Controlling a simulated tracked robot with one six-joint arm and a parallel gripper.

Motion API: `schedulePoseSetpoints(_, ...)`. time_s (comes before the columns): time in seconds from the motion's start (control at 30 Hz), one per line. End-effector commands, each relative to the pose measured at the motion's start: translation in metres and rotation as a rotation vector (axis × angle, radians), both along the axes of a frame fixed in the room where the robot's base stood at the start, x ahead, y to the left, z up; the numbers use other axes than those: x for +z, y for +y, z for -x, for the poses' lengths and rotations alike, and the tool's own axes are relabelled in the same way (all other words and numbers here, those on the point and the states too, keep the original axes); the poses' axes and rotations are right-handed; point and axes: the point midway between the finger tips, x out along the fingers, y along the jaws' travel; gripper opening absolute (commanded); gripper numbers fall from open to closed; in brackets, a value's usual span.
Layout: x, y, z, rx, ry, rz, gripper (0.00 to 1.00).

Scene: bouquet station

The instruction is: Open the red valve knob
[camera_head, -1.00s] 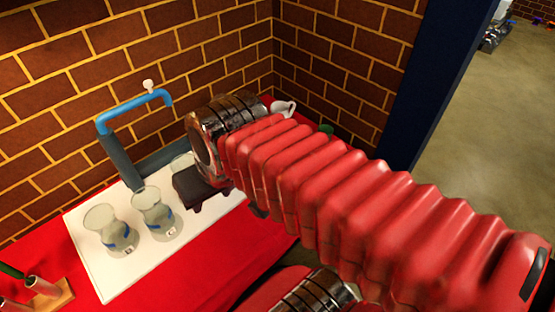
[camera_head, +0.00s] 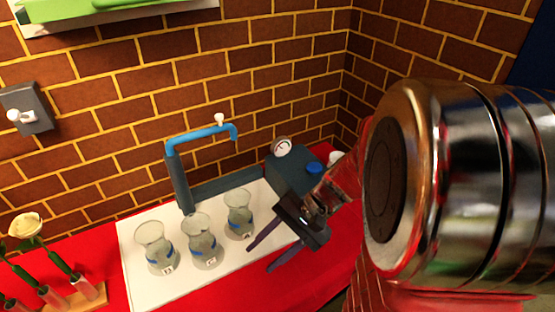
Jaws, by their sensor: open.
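I see no red valve knob in this view; my arm covers much of the right side. A blue pipe (camera_head: 200,135) bends over the white board and has a small white knob (camera_head: 219,119) on top. A blue knob (camera_head: 314,168) sits on a dark grey box (camera_head: 286,173) with a round gauge (camera_head: 282,147). My gripper (camera_head: 259,260) is open and empty, its two dark fingers pointing left and down over the board's right edge. It is apart from the pipe and in front of the grey box.
Three glass vases (camera_head: 156,246) with blue bands stand on the white board (camera_head: 137,282), on a red-covered table (camera_head: 80,248). Flowers, one a white rose (camera_head: 24,224), stand in a rack at left. A grey wall box (camera_head: 27,108) has a white knob. Brick walls close the back.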

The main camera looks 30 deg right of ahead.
Motion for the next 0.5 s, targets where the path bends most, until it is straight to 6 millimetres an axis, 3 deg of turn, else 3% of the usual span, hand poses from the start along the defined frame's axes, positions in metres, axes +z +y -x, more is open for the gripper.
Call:
schedulePoseSetpoints(0.27, -0.019, -0.031, -0.021, -0.273, 0.064, -0.268, 0.42)
schedulePoseSetpoints(0.5, -0.035, -0.071, -0.038, -0.519, 0.076, -0.490, 0.42)
